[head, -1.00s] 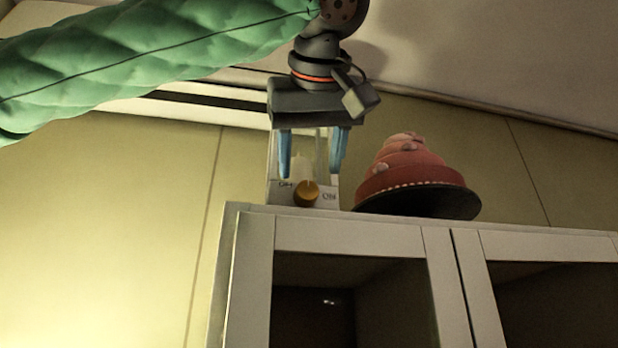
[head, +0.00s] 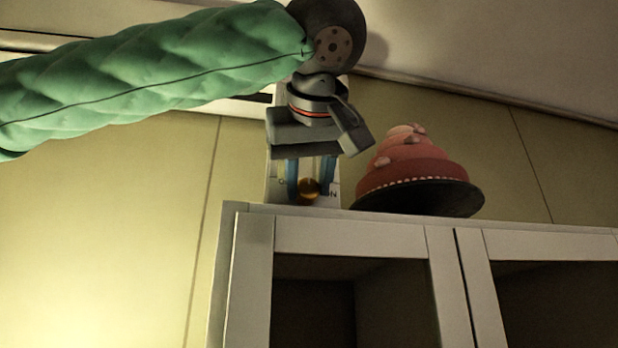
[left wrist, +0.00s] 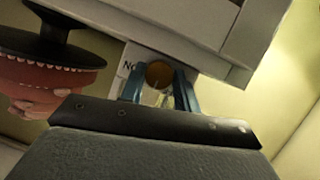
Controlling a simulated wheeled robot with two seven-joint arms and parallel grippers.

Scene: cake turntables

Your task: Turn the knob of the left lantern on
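One lantern (head: 332,197) with a pale base stands on the left end of the cabinet top. A round brown-gold knob (head: 309,188) is on its front, with "ON" lettering to the right; the left lettering is mostly covered. My left gripper (head: 309,182) is in front of the lantern, its blue fingers on either side of the knob, with almost no gap visible. In the left wrist view, the knob (left wrist: 159,74) sits between the fingertips (left wrist: 161,80). My gripper hides most of the lantern's upper part. I see no glow there. My right gripper is not in view.
A pink tiered cake (head: 414,168) on a dark stand (head: 450,200) is close to the right of the lantern. The grey cabinet (head: 350,236) has framed doors below. The wall (head: 110,230) is behind; free space lies left of the cabinet.

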